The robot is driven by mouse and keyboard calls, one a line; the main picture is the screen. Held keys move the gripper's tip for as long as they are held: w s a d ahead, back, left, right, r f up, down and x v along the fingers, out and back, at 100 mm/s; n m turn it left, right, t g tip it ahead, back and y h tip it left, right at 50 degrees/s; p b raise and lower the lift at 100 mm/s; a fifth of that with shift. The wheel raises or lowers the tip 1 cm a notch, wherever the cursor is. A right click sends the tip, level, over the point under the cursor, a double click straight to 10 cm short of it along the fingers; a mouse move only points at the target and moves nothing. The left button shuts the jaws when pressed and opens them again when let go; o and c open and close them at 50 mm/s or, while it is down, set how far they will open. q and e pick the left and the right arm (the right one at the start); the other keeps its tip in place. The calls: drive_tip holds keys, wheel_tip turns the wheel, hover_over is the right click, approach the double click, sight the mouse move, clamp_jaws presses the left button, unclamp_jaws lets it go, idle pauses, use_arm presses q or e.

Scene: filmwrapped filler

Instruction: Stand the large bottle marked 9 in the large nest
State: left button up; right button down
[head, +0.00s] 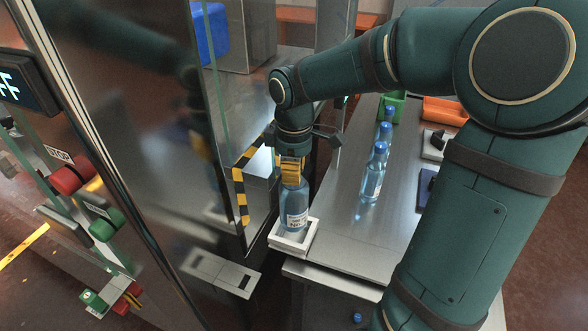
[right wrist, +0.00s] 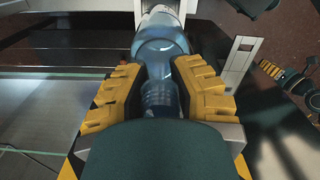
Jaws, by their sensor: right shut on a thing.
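My right gripper (head: 291,172) is shut on the upper part of a large clear blue bottle (head: 297,205) with a white label. The print on the label is too small to read for sure. The bottle (right wrist: 160,42) also shows between the yellow fingers (right wrist: 159,92) in the right wrist view. It is upright, with its lower end at the white square nest (head: 307,243) on the near left corner of the steel table. I cannot tell whether its base rests on the nest's floor. My left gripper is not in view.
Blue-capped bottles (head: 373,175) stand on the steel table (head: 345,235) to the right. Green (head: 396,100) and orange (head: 443,110) bins are behind them. A glass-sided machine with a striped opening edge (head: 240,190) stands close to the left of the nest.

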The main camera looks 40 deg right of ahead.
drive_tip(key=shift+r, duration=0.1)
drive_tip(key=shift+f+b, duration=1.25)
drive_tip(key=shift+f, duration=0.85)
drive_tip(key=c, duration=0.8)
unclamp_jaws()
drive_tip(key=shift+c, duration=0.2)
drive_tip(key=shift+r, duration=0.1)
wheel_tip(320, 180, up, 12)
drive_tip(key=shift+f, duration=0.1)
